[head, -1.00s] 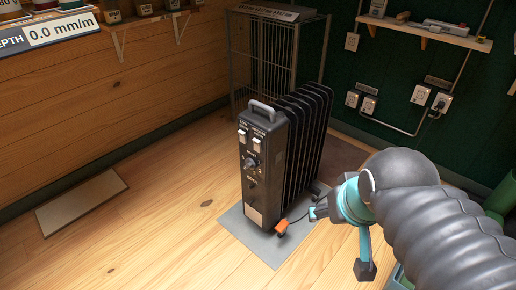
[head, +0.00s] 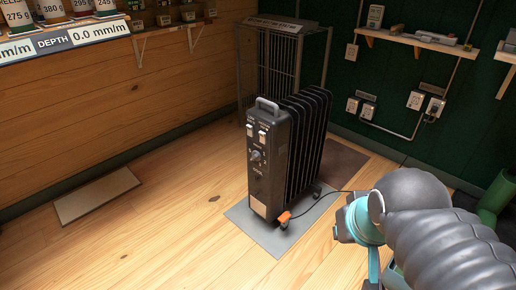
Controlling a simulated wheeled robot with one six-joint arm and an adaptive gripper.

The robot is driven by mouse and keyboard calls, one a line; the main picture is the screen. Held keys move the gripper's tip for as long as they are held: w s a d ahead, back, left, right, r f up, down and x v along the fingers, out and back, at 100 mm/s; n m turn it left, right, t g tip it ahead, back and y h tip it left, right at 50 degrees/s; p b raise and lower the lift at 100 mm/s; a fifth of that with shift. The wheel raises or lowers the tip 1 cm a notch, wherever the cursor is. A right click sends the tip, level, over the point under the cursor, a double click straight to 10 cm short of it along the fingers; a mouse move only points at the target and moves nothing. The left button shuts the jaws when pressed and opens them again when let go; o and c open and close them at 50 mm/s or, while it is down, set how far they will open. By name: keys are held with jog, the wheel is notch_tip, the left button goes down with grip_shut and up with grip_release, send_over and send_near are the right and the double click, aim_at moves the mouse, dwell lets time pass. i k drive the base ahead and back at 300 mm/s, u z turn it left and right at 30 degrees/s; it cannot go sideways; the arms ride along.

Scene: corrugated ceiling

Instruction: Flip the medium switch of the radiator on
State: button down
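The black radiator (head: 287,150) stands upright on a grey mat (head: 256,229) in the middle of the head view. Its front panel carries two pale switches near the top, a left switch (head: 250,130) and a right switch (head: 262,136), with a dial (head: 257,156) below them. The labels are too small to read, so I cannot tell which is the medium switch or how each is set. My gripper (head: 342,226) is at the lower right, to the right of the radiator and apart from it. Its fingers are mostly hidden by my arm.
An orange plug (head: 285,217) on a black cord lies at the radiator's foot. A wire rack (head: 284,55) stands behind. Wall outlets (head: 416,101) and shelves (head: 415,43) are on the dark green wall. A flat board (head: 97,195) lies at left. The wooden floor in front is clear.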

aim_at(262, 134)
jog(key=u, duration=0.75)
jog(key=i, duration=0.55)
jog(key=z, duration=0.95)
